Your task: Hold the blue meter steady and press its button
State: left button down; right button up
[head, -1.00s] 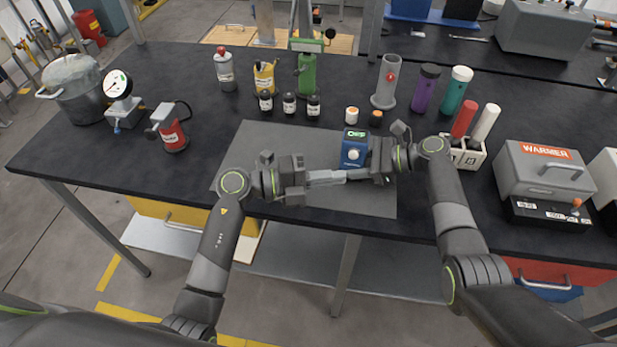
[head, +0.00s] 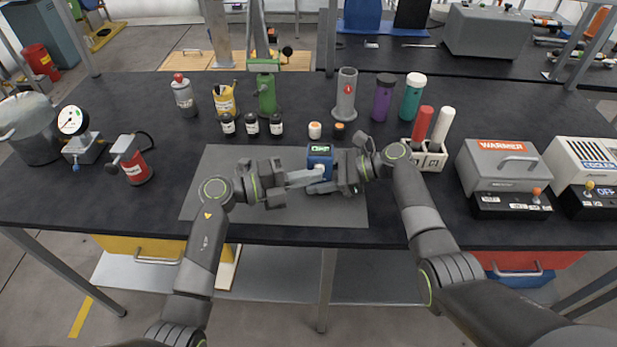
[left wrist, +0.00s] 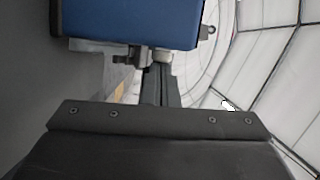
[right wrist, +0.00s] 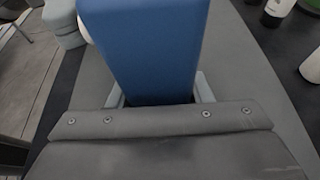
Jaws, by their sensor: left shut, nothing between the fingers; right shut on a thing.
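The blue meter (head: 320,153) has a small lit display with green characters. It stands over the grey mat (head: 235,205). My right gripper (head: 343,176) is shut on it from the right. In the right wrist view the blue meter (right wrist: 145,50) sits between the right fingers (right wrist: 160,98). My left gripper (head: 318,177) is shut and empty, its tip at the meter's lower front, overlapping the pale button area. In the left wrist view the meter (left wrist: 130,22) is just above the closed left fingers (left wrist: 160,85). I cannot tell whether the tip touches the button.
Several small bottles (head: 252,124) and a grey cylinder (head: 346,95) stand behind the mat. A white holder (head: 425,160) with red and white sticks is right of my right gripper, then the warmer (head: 505,165). A gauge (head: 73,121) and red can (head: 135,168) stand left.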

pick_arm(q)
jog(key=shift+w+f, duration=0.1)
jog(key=shift+w, duration=0.75)
pick_arm(e)
jog(key=shift+o, duration=0.2)
jog(key=shift+s, duration=0.1)
jog(key=shift+a, duration=0.1)
pick_arm(q)
jog(key=shift+s, duration=0.4)
jog(key=s+a, duration=0.6)
jog(key=a, duration=0.3)
jog(key=shift+s+r, duration=0.3)
jog(key=shift+r, duration=0.1)
pick_arm(e)
jog(key=o, duration=1.1)
jog(key=shift+o, duration=0.6)
